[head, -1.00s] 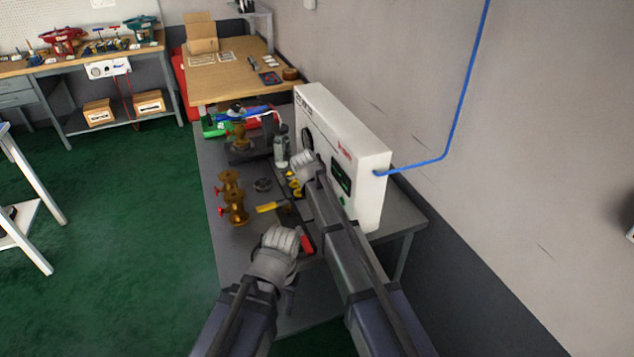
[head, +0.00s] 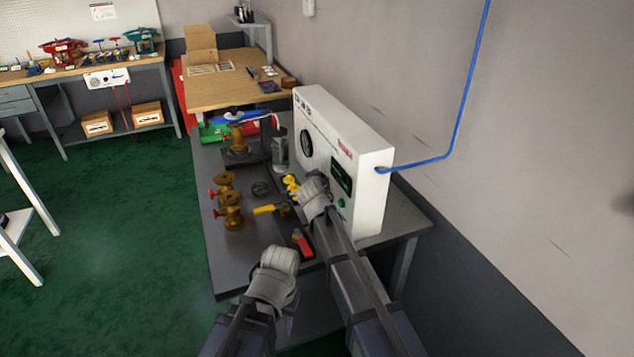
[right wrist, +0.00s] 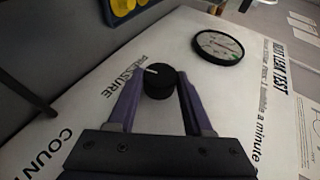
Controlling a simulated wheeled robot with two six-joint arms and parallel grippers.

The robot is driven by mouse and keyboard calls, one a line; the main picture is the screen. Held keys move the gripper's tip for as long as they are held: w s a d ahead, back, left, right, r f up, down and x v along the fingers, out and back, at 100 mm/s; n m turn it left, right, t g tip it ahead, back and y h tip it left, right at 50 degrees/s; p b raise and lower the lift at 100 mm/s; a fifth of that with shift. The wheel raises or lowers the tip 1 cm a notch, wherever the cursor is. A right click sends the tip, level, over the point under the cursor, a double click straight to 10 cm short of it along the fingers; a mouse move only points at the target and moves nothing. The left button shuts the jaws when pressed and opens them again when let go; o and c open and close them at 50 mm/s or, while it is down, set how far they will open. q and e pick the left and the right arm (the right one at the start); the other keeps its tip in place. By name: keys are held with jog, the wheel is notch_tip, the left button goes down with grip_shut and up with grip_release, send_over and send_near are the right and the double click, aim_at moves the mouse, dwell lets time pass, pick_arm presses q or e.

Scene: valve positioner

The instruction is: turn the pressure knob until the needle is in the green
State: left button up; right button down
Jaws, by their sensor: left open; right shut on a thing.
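The white test box (head: 346,166) stands on the grey table. The black pressure knob (right wrist: 159,82) is on its white face beside the PRESSURE label, its white mark towards the upper left. My right gripper (right wrist: 157,88) is shut on the knob, one finger on each side. In the head view my right gripper (head: 314,190) is in front of the box and hides the knob. The round gauge (right wrist: 218,47) is near the knob and also shows in the head view (head: 306,143); its needle is too small to read. My left gripper (head: 277,260) is open and empty near the table's front.
Brass valves (head: 229,209) stand left on the table (head: 240,263). A grey cylinder (head: 280,150), a yellow-handled thing (head: 266,210) and a red-and-black item (head: 303,241) are near my arms. A blue hose (head: 440,155) runs from the box up the wall.

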jog(key=shift+s, duration=0.1)
jog(key=shift+c, duration=1.5)
grip_release()
jog(key=d+p+v, duration=0.1)
jog(key=p+v, duration=0.2)
jog(key=v, duration=0.4)
jog(key=shift+s+a+r, duration=0.2)
jog(key=shift+s+a, duration=0.1)
jog(key=shift+a, duration=0.25)
